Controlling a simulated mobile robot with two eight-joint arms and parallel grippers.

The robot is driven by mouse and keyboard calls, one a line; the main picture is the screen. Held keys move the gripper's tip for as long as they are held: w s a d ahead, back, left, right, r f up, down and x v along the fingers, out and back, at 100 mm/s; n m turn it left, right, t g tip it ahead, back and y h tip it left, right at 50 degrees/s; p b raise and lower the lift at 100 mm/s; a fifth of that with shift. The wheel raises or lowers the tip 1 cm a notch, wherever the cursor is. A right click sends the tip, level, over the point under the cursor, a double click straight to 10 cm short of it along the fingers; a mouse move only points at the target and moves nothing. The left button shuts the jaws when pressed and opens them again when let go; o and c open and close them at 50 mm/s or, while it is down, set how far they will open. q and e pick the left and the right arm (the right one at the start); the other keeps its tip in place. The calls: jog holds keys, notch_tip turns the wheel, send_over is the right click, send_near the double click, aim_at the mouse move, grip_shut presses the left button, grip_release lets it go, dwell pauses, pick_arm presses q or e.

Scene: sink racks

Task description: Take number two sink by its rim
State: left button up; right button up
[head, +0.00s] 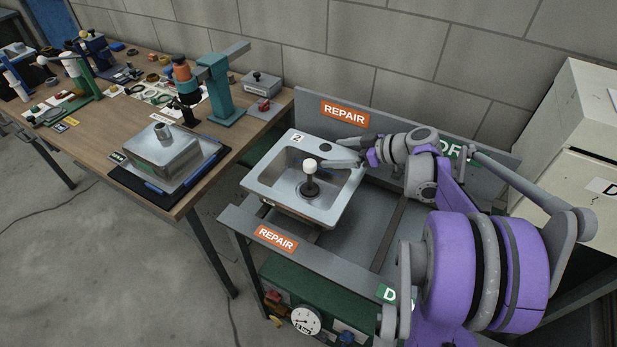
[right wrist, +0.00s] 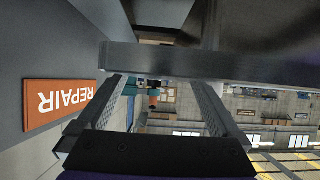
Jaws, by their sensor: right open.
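The number two sink (head: 270,160) is a steel basin with a white "2" label on its back-left corner. It sits on the grey rack by the REPAIR signs. A dark fitting with a white knob (head: 310,168) stands in its basin. My right gripper (head: 330,152) is open at the sink's back-right side, its fingers on a level close to the rim. In the right wrist view, a grey metal edge, seemingly the sink rim (right wrist: 210,63), runs across just at the fingertips. I cannot tell whether it lies between the fingers. My left gripper is out of view.
REPAIR signs mark the rack's back wall (head: 345,114) and front rail (head: 276,238). A wooden bench (head: 105,195) at left holds another upturned sink (head: 165,160) and a teal press (head: 222,95). A pale cabinet (head: 578,130) stands at right. The rack right of the sink looks bare.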

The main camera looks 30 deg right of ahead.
aim_at(324, 153)
jog(key=x, duration=0.5)
jog(key=shift+d+r, duration=0.1)
jog(key=shift+d, duration=0.05)
jog(key=shift+r, duration=0.1)
grip_shut()
